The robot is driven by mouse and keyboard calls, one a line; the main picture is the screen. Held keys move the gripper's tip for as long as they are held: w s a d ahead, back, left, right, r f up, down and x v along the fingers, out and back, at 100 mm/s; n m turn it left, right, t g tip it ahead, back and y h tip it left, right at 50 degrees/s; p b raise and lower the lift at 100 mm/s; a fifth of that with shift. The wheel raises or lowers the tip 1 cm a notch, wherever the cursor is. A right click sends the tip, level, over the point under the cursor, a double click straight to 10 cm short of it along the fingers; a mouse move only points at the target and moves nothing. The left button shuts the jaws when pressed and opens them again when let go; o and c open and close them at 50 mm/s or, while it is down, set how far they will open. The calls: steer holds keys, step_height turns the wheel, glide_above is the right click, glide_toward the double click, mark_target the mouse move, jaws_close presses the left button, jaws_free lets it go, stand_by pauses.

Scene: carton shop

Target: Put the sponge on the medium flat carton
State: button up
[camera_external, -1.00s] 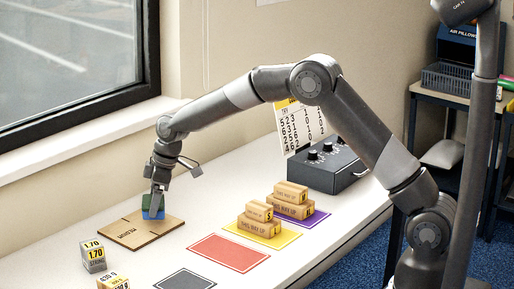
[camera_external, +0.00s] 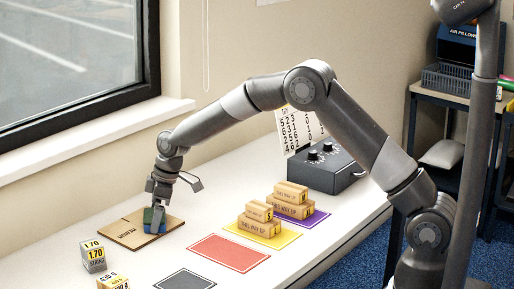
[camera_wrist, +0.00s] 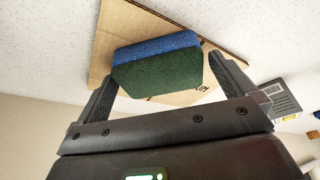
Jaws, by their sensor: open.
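The sponge (camera_wrist: 160,68), green and blue, is at the flat carton, between my gripper's fingers. In the external view the sponge (camera_external: 153,224) is partly hidden by my fingers and looks to rest on the carton. The medium flat carton (camera_external: 120,233) is a brown sheet with dark print, lying on the white table near the window. It also shows behind the sponge in the wrist view (camera_wrist: 110,38). My gripper (camera_external: 155,228) is low over the carton, pointing down. In the wrist view my gripper (camera_wrist: 165,82) is open, one finger on each side of the sponge.
Red (camera_external: 229,252), yellow (camera_external: 285,239) and purple (camera_external: 318,217) mats lie to the right; the latter two hold small cartons. A dark mat (camera_external: 185,281) and small printed boxes (camera_external: 93,257) are in front. A dark control box (camera_external: 325,168) stands at the back.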

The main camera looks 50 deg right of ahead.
steer(key=shift+r, duration=0.1)
steer(key=s+d+r+m, duration=0.1)
steer(key=s+d+r, duration=0.1)
steer(key=s+r, duration=0.35)
steer(key=s+d+r, duration=0.2)
steer(key=d+r, duration=0.1)
steer(key=r, duration=0.5)
steer(key=s+d+r+m, duration=0.1)
steer(key=s+d+r, duration=0.15)
steer(key=r, duration=0.45)
steer(key=s+d+r+m+t+h, duration=0.1)
steer(key=s+d+r, duration=0.15)
steer(key=s, duration=0.55)
steer(key=s+d+r+m+t, duration=0.15)
steer(key=s+d, duration=0.25)
steer(key=s, duration=0.4)
steer(key=s+d+r+m+h, duration=0.1)
steer(key=s+d+r+m, duration=0.15)
steer(key=s, duration=0.45)
steer(key=s+d+f+m, duration=0.1)
steer(key=s+f, duration=0.1)
steer(key=s, duration=0.4)
steer(key=s+d+f+m, duration=0.1)
steer(key=s+d+f, duration=0.1)
steer(key=s, duration=0.4)
steer(key=shift+s+t, duration=0.35)
steer(key=shift+d, duration=0.1)
